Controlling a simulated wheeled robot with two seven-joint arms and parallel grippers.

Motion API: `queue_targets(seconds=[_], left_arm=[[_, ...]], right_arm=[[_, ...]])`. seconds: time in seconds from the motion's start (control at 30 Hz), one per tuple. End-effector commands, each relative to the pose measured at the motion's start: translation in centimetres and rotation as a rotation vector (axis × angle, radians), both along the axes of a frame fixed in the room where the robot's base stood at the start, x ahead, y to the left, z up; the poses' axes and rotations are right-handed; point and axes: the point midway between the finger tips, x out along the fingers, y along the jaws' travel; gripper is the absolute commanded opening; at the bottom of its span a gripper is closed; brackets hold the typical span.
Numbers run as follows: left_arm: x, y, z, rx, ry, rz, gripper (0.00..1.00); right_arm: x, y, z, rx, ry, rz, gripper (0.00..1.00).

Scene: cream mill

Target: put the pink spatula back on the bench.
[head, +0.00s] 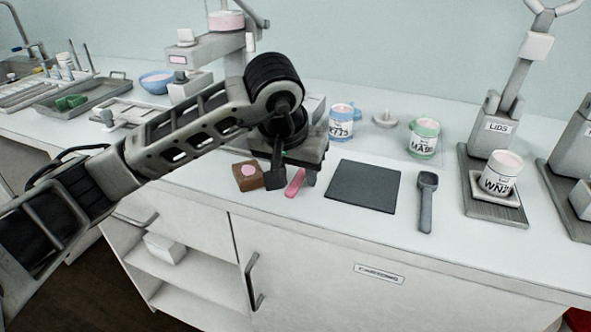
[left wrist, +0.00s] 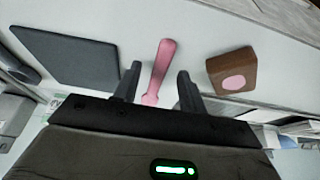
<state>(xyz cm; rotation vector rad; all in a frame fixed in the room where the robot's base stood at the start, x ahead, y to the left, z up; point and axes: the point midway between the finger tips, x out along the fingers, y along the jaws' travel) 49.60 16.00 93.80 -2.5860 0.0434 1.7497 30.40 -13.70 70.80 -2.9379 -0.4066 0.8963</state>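The pink spatula (head: 296,181) is at the bench (head: 330,230), near its front edge, between a brown block and a dark mat. In the left wrist view the spatula (left wrist: 161,66) shows lengthwise between my two finger tips, with a gap on each side. It looks to lie on the bench top, though I cannot tell for sure that it touches. My left gripper (head: 293,180) is open and low over the bench, its fingers on either side of the spatula. In the head view the gripper hides part of the spatula. My right gripper is in no view.
The brown block (head: 247,177) with a pink spot sits close to the left finger. The dark mat (head: 363,186) lies to the right, then a grey tool (head: 427,200).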

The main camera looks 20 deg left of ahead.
Motion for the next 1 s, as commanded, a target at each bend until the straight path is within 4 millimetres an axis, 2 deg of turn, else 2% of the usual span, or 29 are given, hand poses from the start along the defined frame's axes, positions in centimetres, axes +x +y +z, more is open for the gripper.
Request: queue_targets(seconds=[0.23,0.3,0.37,0.8,1.0], left_arm=[[0.0,0.0,0.0,0.000,0.000,0.000,0.42],[0.0,0.0,0.2,-0.001,-0.002,0.000,0.42],[-0.4,0.0,1.6,0.000,-0.007,-0.002,0.42],[-4.4,0.1,11.4,0.000,-0.007,-0.001,0.42],[-5.5,0.2,14.1,0.001,-0.005,0.000,0.42]], right_arm=[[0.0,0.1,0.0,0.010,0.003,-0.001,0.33],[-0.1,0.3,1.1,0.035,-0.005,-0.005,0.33],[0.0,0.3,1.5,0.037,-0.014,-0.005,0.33],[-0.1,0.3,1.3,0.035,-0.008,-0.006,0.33],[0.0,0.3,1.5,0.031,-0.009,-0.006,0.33]])
